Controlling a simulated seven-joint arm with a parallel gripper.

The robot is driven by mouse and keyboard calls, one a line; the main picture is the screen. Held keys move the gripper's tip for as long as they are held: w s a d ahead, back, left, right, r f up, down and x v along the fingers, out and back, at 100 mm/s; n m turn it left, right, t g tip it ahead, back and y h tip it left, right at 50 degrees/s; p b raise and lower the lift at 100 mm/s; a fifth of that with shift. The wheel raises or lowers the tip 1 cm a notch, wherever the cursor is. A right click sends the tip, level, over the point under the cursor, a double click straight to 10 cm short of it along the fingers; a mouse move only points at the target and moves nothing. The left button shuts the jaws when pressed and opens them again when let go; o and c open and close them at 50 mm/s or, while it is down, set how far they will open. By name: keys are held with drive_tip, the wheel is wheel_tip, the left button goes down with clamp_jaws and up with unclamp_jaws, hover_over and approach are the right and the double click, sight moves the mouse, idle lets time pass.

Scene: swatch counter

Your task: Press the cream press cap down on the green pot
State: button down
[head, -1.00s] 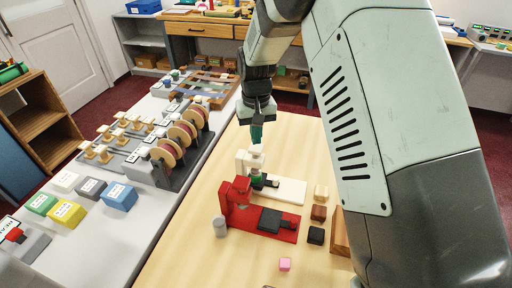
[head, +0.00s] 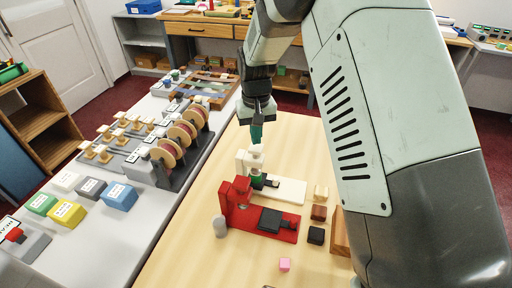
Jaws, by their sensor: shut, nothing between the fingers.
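The cream press (head: 289,190) stands on the wooden table, its long base reaching to the right. Its cream press cap (head: 256,150) is at the top of its head. My gripper (head: 257,141) points straight down over the cream cap, shut and empty. Its fingertips are at or just above the cap; I cannot tell whether they touch.
A red press (head: 243,208) with a black plate stands just in front. A grey cylinder (head: 220,226), a black block (head: 316,235), a brown block (head: 319,212) and a pink block (head: 285,264) lie nearby. A grey counter (head: 119,245) with labelled blocks and spools runs along the left.

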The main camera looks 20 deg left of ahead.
drive_tip(key=shift+f, duration=1.35)
idle(0.6)
drive_tip(key=shift+r, duration=4.05)
drive_tip(key=s+d+r+m+t, duration=0.1)
drive_tip(key=s+d+r, duration=0.3)
drive_tip(key=d+r, duration=0.45)
drive_tip(key=s+d+r+m+t, duration=0.2)
drive_tip(key=s+d+r, duration=0.3)
drive_tip(key=d+r, duration=0.4)
drive_tip(key=s+d+r+m+t, duration=0.1)
drive_tip(key=s+d, duration=0.3)
drive_tip(key=s, duration=0.4)
drive_tip(key=s+d+r+m+t, duration=0.1)
drive_tip(key=s+d+r, duration=0.1)
drive_tip(key=s+d, duration=0.3)
drive_tip(key=s, duration=0.4)
drive_tip(key=shift+d+m+t, duration=0.3)
